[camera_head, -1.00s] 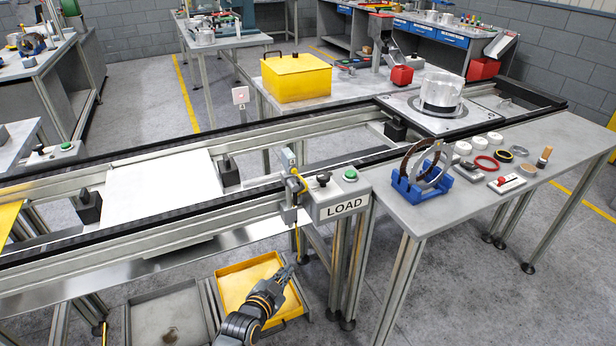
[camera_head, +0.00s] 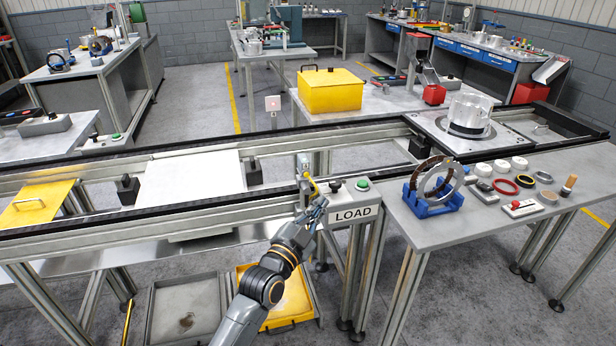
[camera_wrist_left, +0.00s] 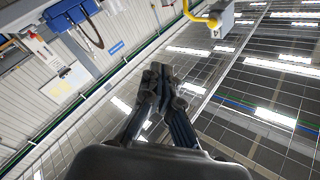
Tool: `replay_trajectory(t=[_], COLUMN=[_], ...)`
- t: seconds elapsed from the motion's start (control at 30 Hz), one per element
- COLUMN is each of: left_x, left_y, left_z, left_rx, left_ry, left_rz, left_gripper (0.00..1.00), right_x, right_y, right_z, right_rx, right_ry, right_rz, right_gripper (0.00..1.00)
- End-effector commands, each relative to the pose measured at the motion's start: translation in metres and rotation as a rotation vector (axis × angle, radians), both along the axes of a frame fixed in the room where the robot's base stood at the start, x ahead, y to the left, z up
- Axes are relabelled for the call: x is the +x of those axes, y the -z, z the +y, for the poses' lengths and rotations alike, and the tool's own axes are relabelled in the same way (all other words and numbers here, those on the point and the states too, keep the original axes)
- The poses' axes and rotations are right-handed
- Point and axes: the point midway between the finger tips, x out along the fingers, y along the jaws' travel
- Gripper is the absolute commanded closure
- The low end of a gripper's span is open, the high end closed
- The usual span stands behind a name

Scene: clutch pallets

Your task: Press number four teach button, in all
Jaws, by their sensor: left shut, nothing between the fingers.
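My left gripper (camera_head: 318,206) is shut with nothing between its fingers, raised just left of the LOAD control box (camera_head: 352,214). In the left wrist view its fingertips (camera_wrist_left: 160,74) meet at the middle and point up. A small grey sensor box (camera_head: 304,164) with a yellow cable is on the conveyor rail, just beyond the gripper. It also shows in the left wrist view as a grey box (camera_wrist_left: 222,20), apart from the fingertips at the upper right. I cannot make out a teach button or a number four. The LOAD box has a green button (camera_head: 362,184) and a black knob. My right gripper is not in view.
The conveyor rail (camera_head: 230,205) runs across the front. A blue stand with rings (camera_head: 434,206) sits on the bench at right. A yellow tray (camera_head: 290,298) lies low under my left arm. A yellow box (camera_head: 330,92) stands behind the conveyor.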

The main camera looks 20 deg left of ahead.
Motion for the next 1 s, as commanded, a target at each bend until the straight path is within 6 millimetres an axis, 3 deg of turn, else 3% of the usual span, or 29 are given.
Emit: replay_trajectory(t=[0.27, 0.67, 1.0], left_x=[0.007, 0.052, 0.072], left_y=[0.003, 0.004, 0.002], left_z=[0.005, 0.035, 0.049], left_rx=[0.002, 0.002, 0.001], left_ry=[0.0, -0.001, -0.001], left_rz=[0.001, -0.001, 0.002], left_gripper=[1.0, 1.0, 1.0], right_x=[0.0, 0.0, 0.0], right_y=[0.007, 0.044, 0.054], right_z=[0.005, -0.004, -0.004], right_rx=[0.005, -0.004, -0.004], right_ry=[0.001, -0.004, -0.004], right_rz=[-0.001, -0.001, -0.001], right_gripper=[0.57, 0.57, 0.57])
